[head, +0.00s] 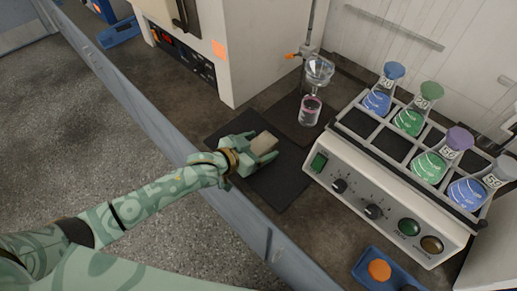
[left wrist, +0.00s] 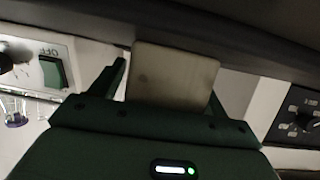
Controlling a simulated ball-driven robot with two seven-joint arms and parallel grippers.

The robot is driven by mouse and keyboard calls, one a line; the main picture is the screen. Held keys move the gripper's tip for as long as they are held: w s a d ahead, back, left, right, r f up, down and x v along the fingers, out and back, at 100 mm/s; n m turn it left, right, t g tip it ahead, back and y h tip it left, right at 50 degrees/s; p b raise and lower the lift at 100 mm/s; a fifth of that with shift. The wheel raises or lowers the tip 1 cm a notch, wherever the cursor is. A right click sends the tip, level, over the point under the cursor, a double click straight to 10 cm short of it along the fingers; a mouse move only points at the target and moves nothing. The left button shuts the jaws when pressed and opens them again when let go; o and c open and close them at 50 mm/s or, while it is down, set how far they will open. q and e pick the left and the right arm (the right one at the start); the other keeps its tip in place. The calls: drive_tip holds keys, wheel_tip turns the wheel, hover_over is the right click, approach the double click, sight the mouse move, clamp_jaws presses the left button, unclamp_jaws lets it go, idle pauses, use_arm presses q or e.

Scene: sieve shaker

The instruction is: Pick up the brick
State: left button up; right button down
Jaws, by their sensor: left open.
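The brick (head: 264,142) is a small pale beige block on the dark mat (head: 285,185) on the bench. My left gripper (head: 257,150) is open and low over the mat, with its green fingers on either side of the brick. In the left wrist view the brick (left wrist: 173,72) stands between the open fingers (left wrist: 168,85), and its lower part is hidden behind the gripper body. I cannot tell whether either finger touches it. My right gripper is not in view.
The sieve shaker (head: 385,185) holds several flasks of blue and green liquid, right of the mat. A glass funnel assembly (head: 311,108) stands behind. A white instrument (head: 205,45) is at the back left. A blue tray (head: 372,262) lies at front right. The bench edge (head: 165,145) runs beneath my forearm.

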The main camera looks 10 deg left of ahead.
use_arm(q)
drive_tip(key=c, duration=1.1)
drive_tip(key=shift+r, duration=0.1)
drive_tip(key=shift+c, duration=0.7)
drive_tip(key=shift+r, duration=0.1)
